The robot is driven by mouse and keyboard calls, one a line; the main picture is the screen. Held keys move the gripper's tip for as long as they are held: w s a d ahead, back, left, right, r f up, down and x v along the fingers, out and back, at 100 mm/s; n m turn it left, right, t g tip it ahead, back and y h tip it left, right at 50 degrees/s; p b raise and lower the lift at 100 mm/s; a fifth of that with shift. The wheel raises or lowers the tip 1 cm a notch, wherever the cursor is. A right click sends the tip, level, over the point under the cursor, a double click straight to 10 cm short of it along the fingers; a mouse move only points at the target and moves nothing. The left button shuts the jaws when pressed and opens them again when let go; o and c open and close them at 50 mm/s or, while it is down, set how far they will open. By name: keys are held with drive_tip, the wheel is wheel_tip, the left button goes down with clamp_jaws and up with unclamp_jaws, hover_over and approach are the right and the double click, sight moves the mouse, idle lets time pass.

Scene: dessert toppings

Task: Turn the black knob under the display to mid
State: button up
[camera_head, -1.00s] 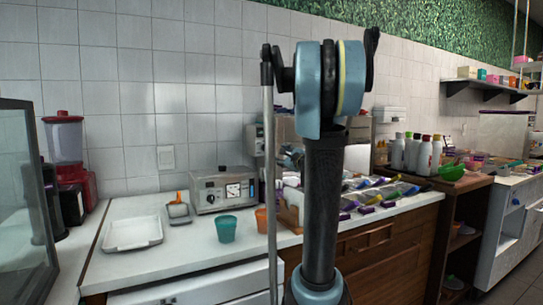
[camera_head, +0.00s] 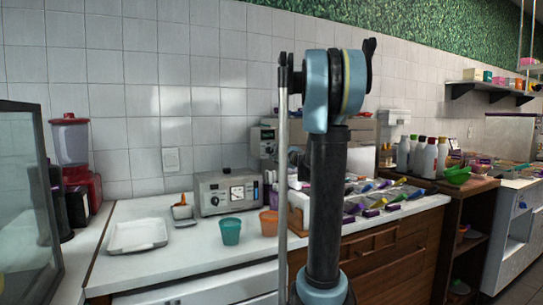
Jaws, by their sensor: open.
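A grey metal box-shaped device (camera_head: 204,191) stands on the white counter against the tiled wall, left of my arm. Its front carries a white display or meter (camera_head: 237,194) and small dark controls that are too small to make out. A second grey machine (camera_head: 262,140) stands behind it to the right, partly hidden by my arm. My raised arm fills the middle of the view, but I cannot make out my gripper.
A white tray (camera_head: 138,236), a small scoop holder (camera_head: 182,211), a teal cup (camera_head: 230,232) and an orange cup (camera_head: 269,223) stand on the counter (camera_head: 180,262). A red blender (camera_head: 70,145) is at left. Bottles (camera_head: 428,158) and topping packets (camera_head: 385,200) are right of my arm.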

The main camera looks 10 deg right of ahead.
sight(271, 152)
drive_tip(key=shift+x, duration=3.95)
drive_tip(key=shift+f, duration=0.1)
drive_tip(key=c, duration=1.1)
